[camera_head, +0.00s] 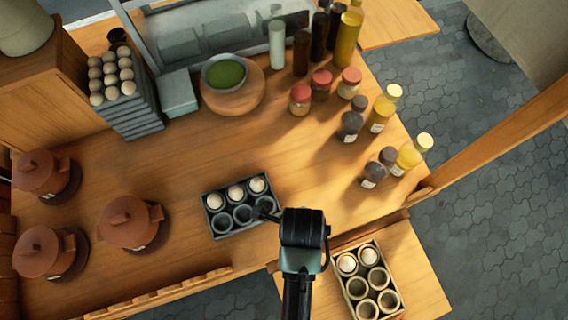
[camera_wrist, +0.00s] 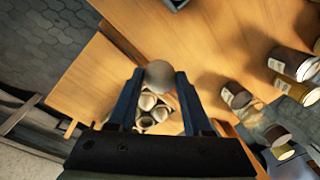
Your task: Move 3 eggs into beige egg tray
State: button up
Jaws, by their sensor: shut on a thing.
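My gripper (camera_wrist: 158,82) is shut on a pale egg (camera_wrist: 158,73), held between the two fingertips in the wrist view. In the head view my gripper (camera_head: 270,213) hangs near the front right corner of the dark egg tray (camera_head: 228,235); the held egg cannot be made out there. The dark tray holds three eggs (camera_head: 235,193) in its back row; its visible front cups look empty. The beige egg tray (camera_head: 362,272) stands at lower right with two eggs (camera_head: 347,263) in its far row and empty cups nearer. It also shows beyond the held egg in the wrist view (camera_wrist: 143,128).
Several bottles and jars (camera_head: 349,125) stand on the right of the counter. Brown lidded pots (camera_head: 130,225) stand at left. A stack of grey trays with eggs (camera_head: 132,115) and a green bowl (camera_head: 225,75) are at the back. The middle of the counter is clear.

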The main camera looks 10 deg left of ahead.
jog(key=s+d+f, duration=0.2)
jog(key=s+d, duration=0.2)
jog(key=d, duration=0.4)
jog(key=s+d+f, duration=0.3)
jog(key=s+d, duration=0.2)
jog(key=d, duration=0.4)
jog(key=shift+s+d+f+p, duration=0.25)
jog(key=shift+d+f+p, duration=0.1)
jog(key=shift+p, duration=0.1)
jog(key=shift+a+f, duration=0.1)
jog(key=shift+f+b, duration=0.6)
jog(key=shift+f, duration=0.3)
jog(key=shift+f+b, duration=1.65)
jog(key=shift+f, duration=0.85)
dwell(0.8)
jog(key=o, duration=0.9)
jog(key=shift+c, duration=0.2)
jog(key=shift+s, duration=0.1)
